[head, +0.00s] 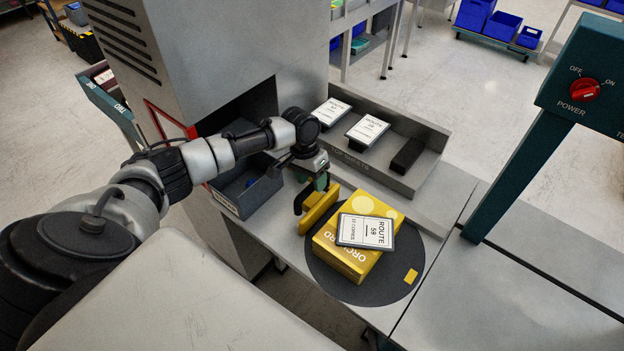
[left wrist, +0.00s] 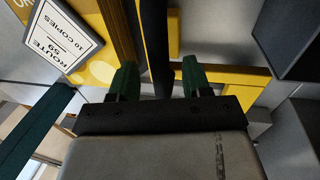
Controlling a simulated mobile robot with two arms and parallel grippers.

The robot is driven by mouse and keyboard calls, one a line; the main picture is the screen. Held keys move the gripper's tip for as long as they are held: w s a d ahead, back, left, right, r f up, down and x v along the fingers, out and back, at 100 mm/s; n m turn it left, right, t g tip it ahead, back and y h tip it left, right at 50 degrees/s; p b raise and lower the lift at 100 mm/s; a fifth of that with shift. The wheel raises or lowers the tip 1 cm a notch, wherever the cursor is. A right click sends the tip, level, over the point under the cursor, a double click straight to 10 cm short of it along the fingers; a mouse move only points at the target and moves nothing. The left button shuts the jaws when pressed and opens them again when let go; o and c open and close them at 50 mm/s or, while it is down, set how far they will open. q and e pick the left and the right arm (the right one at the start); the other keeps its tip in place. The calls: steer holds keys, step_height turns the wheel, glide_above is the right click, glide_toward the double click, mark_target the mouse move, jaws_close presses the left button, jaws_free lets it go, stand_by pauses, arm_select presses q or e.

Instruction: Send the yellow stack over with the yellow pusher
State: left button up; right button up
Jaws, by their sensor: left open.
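The yellow stack (head: 340,254), marked "ORCHARD", sits on a dark round plate (head: 376,294) with a "ROUTE 59, 10 COPIES" card (head: 365,231) lying on top. The yellow pusher (head: 319,213), with a black bar, stands close behind the stack's left side; I cannot tell whether they touch. My left gripper (head: 313,187) is over the pusher. In the left wrist view, its green fingers (left wrist: 160,84) are apart, with the black bar (left wrist: 156,45) between them and gaps showing on both sides. The card also shows there (left wrist: 62,42). My right gripper is not in view.
A dark bin (head: 246,187) sits left of the pusher at the grey machine. A card rack (head: 412,178) with two cards and a black block stands behind. At right, a green post (head: 510,185) carries a power switch panel. The grey surface (head: 500,305) at front right is clear.

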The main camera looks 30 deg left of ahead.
arm_select(q)
steer(key=shift+d+f, duration=0.1)
steer(key=shift+f, duration=0.45)
jaws_close()
